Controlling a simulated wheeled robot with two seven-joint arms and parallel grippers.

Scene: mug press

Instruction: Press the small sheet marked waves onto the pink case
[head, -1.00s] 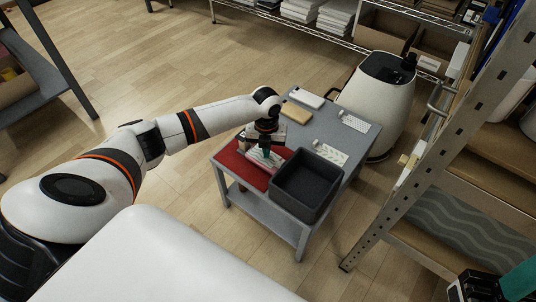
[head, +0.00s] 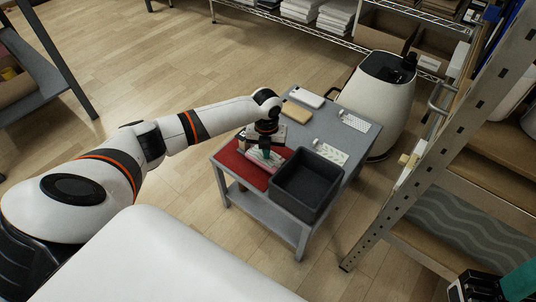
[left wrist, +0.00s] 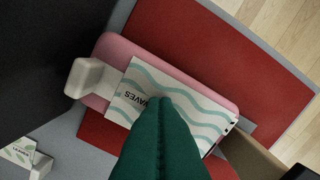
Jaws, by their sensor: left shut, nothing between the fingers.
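The pink case (left wrist: 219,91) lies on a red mat (left wrist: 220,45), and in the head view its pink edge (head: 277,161) shows beside my gripper. The small sheet marked waves (left wrist: 185,100), white with teal wavy lines, lies over the case at a slight tilt. A white block-like tab (left wrist: 84,78) is at the sheet's left end. My left gripper (head: 264,155) is shut and empty, its green fingers (left wrist: 160,135) over the sheet's middle. They hide part of it; whether they touch it I cannot tell. My right gripper (head: 490,287) shows only partly at the lower right.
A dark open bin (head: 305,185) stands right beside the mat on the grey table (head: 350,140). A leaf-patterned sheet (head: 331,153), a dotted sheet (head: 356,122), a white case (head: 306,97) and a tan case (head: 297,112) lie behind. A metal shelf (head: 395,205) rises at right.

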